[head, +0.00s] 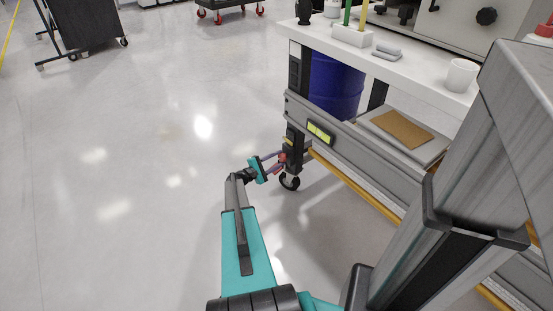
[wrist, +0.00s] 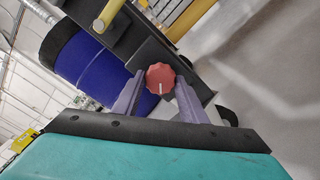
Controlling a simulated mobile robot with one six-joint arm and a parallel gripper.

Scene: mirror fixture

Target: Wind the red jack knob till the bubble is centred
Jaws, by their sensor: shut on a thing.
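The red jack knob (wrist: 160,78) has a scalloped rim and a white pointer line that points down in the wrist view. My gripper (wrist: 160,92) is shut on it, one purple finger on each side. In the head view, my gripper (head: 278,161) reaches the red knob (head: 283,157) low on the near left corner of the grey bench frame, above a caster. The yellow-green level vial (head: 319,132) sits in a dark housing on the frame's front rail, right of and above the knob. The bubble is too small to place.
A blue drum (head: 335,85) stands behind the frame under the white bench top (head: 420,78), which holds a white cup (head: 461,75) and other items. A yellow rail (head: 355,188) runs along the frame's lower side. The floor (head: 130,170) to the left is clear.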

